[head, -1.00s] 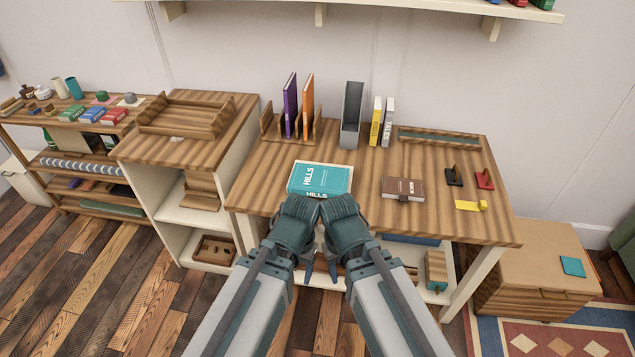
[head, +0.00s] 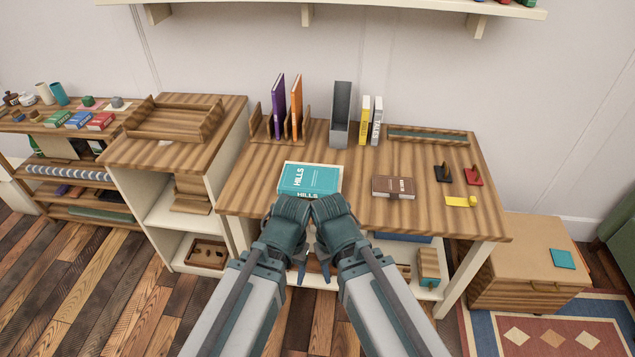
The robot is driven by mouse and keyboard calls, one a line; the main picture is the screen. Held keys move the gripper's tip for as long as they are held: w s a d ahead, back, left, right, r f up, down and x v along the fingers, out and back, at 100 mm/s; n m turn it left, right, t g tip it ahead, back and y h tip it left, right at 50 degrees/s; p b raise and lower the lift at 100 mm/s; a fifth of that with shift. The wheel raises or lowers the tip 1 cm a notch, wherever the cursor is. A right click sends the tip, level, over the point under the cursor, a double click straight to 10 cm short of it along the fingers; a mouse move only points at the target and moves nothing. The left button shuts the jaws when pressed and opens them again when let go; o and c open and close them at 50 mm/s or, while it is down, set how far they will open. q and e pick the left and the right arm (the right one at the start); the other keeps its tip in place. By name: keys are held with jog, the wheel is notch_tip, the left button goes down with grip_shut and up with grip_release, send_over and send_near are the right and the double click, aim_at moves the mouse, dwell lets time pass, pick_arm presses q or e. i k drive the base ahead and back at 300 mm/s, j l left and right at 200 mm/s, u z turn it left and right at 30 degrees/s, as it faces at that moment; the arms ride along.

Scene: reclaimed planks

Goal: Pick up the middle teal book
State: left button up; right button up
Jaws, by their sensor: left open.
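A teal book (head: 310,179) lettered HILLS lies flat near the front edge of the wooden desk (head: 365,205), cover up, with its lettered spine toward me. I cannot tell whether other books lie under it. My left gripper (head: 296,274) points down in front of the desk edge, below the book and apart from it. It is open, with nothing seen in it. My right gripper (head: 324,270) hangs close beside it; its fingers are mostly hidden by its own wrist.
A brown book (head: 393,187) lies right of the teal one. Behind stand a rack with purple (head: 277,105) and orange (head: 296,108) books, a grey holder (head: 341,115) and yellow (head: 364,121) and white books. A teal item (head: 563,259) lies on the right cabinet.

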aim_at(302, 181)
jog(key=i+l, duration=0.35)
jog(key=i, duration=0.2)
jog(key=i+l, duration=0.35)
jog(key=i, duration=0.25)
jog(key=j+u, duration=0.05)
